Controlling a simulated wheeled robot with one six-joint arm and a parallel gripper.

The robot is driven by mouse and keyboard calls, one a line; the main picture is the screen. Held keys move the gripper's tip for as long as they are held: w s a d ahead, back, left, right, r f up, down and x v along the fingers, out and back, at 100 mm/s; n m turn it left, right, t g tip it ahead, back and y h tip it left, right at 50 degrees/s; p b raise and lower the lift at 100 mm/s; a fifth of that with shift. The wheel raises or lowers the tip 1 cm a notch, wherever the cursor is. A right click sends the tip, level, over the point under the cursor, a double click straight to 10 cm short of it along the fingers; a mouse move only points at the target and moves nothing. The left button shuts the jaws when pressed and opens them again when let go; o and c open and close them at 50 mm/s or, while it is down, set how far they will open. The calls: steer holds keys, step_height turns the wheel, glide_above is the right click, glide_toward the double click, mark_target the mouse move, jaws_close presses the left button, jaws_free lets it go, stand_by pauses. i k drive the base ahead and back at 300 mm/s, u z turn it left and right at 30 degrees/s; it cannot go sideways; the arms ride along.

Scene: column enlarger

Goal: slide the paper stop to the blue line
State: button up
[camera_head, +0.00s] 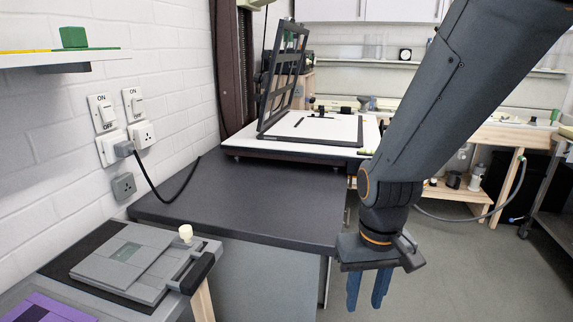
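The white easel board (285,140) sits on the dark bench, with its black hinged frame (283,75) tilted up. A small dark bar (320,117) lies on the easel's white surface; it may be the paper stop, but it is too small to tell. I cannot make out a blue line on the easel. My gripper (367,292) hangs pointing down in front of the bench's right edge, well apart from the easel. Its two blue fingers stand apart with nothing between them.
The dark bench top (245,195) is clear in front of the easel. A grey device with a black handle (197,272) stands at lower left. Open floor (450,270) lies at right.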

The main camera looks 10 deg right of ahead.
mark_target(321, 110)
steer(key=z, duration=0.1)
steer(key=i, duration=0.25)
steer(key=z, duration=0.55)
steer(key=k, duration=0.65)
steer(key=z, duration=1)
steer(key=i, duration=1.5)
steer(key=u, duration=1.1)
steer(key=i, duration=0.6)
steer(key=u, duration=0.6)
